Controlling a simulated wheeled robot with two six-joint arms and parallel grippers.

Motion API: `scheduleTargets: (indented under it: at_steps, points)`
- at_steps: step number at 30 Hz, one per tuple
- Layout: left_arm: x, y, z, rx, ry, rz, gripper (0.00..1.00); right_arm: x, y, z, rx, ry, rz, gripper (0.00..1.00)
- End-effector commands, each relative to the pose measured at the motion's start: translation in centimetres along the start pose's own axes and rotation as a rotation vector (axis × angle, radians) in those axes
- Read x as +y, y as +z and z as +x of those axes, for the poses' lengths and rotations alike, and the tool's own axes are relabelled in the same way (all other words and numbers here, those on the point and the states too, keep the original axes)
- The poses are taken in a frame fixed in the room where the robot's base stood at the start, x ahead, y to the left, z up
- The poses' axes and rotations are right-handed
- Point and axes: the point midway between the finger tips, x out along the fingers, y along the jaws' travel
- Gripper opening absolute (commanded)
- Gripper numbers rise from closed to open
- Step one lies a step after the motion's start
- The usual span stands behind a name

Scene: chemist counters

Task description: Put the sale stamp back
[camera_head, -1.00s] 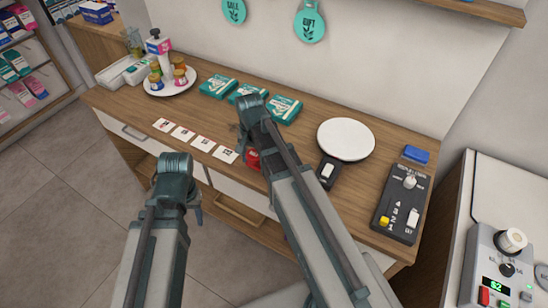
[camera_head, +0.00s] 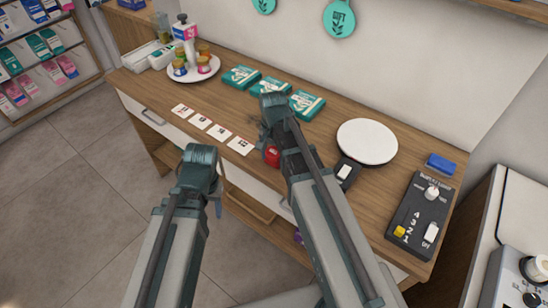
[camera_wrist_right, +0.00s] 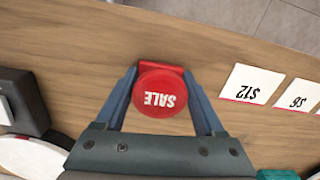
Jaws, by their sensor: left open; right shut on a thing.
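The red sale stamp (camera_head: 272,155) is at the front of the wooden counter, mostly hidden by my right arm in the head view. In the right wrist view its round red top (camera_wrist_right: 161,90) reads SALE, upside down, between the two fingers. My right gripper (camera_wrist_right: 161,82) is shut on it. I cannot tell whether the stamp touches the counter. In the head view the right gripper (camera_head: 266,140) is partly hidden by its own wrist. My left gripper (camera_head: 216,200) is open and empty in front of the counter edge; its fingers are mostly hidden.
Several price cards (camera_head: 220,132) lie left of the stamp. Teal boxes (camera_head: 271,90) lie behind. A black switch block (camera_head: 346,173), a round white plate (camera_head: 367,141), a blue block (camera_head: 440,164) and a black control box (camera_head: 418,214) stand to the right. A tray of bottles (camera_head: 194,70) is at left.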

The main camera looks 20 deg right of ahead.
Motion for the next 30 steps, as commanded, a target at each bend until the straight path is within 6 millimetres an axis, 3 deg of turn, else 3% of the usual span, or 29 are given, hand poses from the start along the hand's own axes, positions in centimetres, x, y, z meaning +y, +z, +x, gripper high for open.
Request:
scheduleTargets:
  at_steps: [2,3,8,20,30]
  points:
    - [0.0,0.0,0.4,0.0,0.0,0.0,0.5,0.0,0.0,0.4,0.0,0.0,0.0,0.35]
    - [0.0,0.0,0.4,0.0,0.0,0.0,0.5,0.0,0.0,0.4,0.0,0.0,0.0,0.73]
    - [0.0,0.0,0.3,0.0,0.0,0.0,0.5,0.0,0.0,0.3,0.0,0.0,0.0,1.0]
    - [0.0,0.0,-0.2,0.0,0.0,0.0,0.5,0.0,0.0,-0.2,0.0,0.0,0.0,1.0]
    - [-0.4,0.2,-3.9,0.0,0.0,0.0,0.5,0.0,0.0,-3.9,0.0,0.0,0.0,1.0]
